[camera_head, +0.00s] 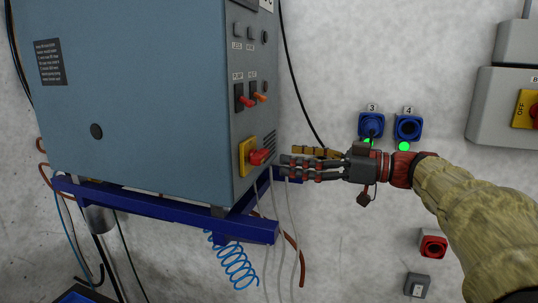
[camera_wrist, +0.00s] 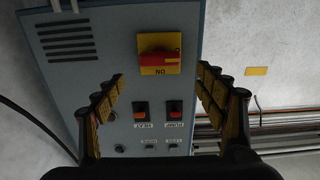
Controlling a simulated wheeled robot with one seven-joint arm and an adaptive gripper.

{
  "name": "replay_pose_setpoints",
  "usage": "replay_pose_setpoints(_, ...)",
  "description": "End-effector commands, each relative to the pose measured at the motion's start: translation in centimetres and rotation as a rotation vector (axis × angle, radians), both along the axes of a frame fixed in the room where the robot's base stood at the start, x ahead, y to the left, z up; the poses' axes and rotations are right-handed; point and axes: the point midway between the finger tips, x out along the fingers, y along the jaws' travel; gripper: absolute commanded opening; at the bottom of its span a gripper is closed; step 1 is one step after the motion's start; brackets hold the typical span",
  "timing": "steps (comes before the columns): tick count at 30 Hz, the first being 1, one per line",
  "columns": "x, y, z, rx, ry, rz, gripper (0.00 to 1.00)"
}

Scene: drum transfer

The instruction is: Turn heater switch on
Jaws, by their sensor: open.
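The blue-grey cabinet (camera_head: 140,100) has its control panel on the right face. The heater switch (camera_head: 259,97) is a small orange and black rocker, right of the similar pump switch (camera_head: 243,99). In the wrist view, upside down, the heater switch (camera_wrist: 140,109) is labelled HEAT and sits left of the pump switch (camera_wrist: 174,109). My gripper (camera_head: 284,167) is open and empty, its fingertips beside the panel at the height of the red rotary handle, below the heater switch. In the wrist view the fingers (camera_wrist: 161,76) spread either side of the panel. Contact cannot be told.
A yellow main switch (camera_wrist: 145,44) with a red handle is marked ON. Hoses hang below the panel, and a blue frame (camera_head: 165,212) carries the cabinet.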

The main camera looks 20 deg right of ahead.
Motion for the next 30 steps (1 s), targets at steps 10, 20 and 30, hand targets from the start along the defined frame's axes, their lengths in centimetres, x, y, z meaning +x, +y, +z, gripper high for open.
replay_pose_setpoints(10,3.0,4.3,0.1,0.002,0.002,0.003,0.71)
replay_pose_setpoints(20,3.8,5.3,0.0,0.002,0.004,0.0,0.71)
replay_pose_setpoints(30,3.8,5.3,0.0,0.001,0.004,0.0,0.6)
